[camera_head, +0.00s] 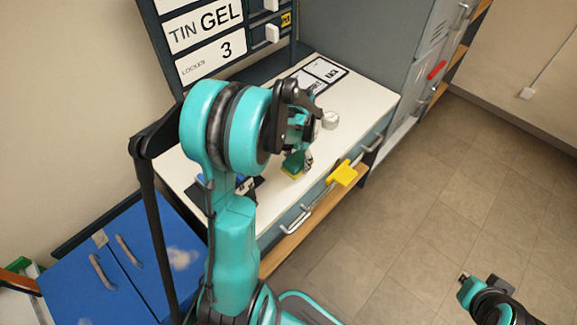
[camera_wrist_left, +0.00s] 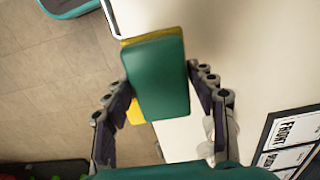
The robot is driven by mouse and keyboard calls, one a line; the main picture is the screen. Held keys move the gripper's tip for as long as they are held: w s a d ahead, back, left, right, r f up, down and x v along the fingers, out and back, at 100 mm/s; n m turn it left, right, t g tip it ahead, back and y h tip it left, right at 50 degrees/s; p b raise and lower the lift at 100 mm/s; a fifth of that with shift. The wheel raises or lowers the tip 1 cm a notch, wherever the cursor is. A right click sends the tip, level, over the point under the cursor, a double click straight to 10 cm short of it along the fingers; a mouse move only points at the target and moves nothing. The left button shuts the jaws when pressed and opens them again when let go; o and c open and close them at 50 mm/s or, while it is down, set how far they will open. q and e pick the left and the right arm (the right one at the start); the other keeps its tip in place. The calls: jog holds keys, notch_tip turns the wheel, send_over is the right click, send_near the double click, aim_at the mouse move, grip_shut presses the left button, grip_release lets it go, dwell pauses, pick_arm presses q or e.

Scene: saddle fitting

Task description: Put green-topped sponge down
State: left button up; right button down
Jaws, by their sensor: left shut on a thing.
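The green-topped sponge (camera_head: 293,163) has a green upper face and a yellow layer below. My left gripper (camera_head: 303,150) is shut on it over the front part of the white worktop (camera_head: 352,100). In the left wrist view the sponge (camera_wrist_left: 157,78) sits between the two dark fingers (camera_wrist_left: 165,105), green face toward the camera. The head view does not clearly show whether its underside touches the worktop. My right gripper (camera_head: 478,287) is at the lower right over the floor; its fingers are too small to read.
A small white round object (camera_head: 330,120) stands beyond the gripper. Labelled cards (camera_head: 325,70) lie at the back. Blue cabinet doors (camera_head: 120,260) are at lower left. Floor at right is clear.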

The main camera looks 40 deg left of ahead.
pick_arm(q)
jog(key=a+f, duration=0.2)
jog(key=a, duration=0.1)
jog(key=w+a+f+b, duration=0.1)
jog(key=shift+a, duration=0.3)
notch_tip(320, 180, down, 4)
jog(key=shift+f+b, duration=0.1)
jog(key=shift+b, duration=0.8)
jog(key=o, duration=1.2)
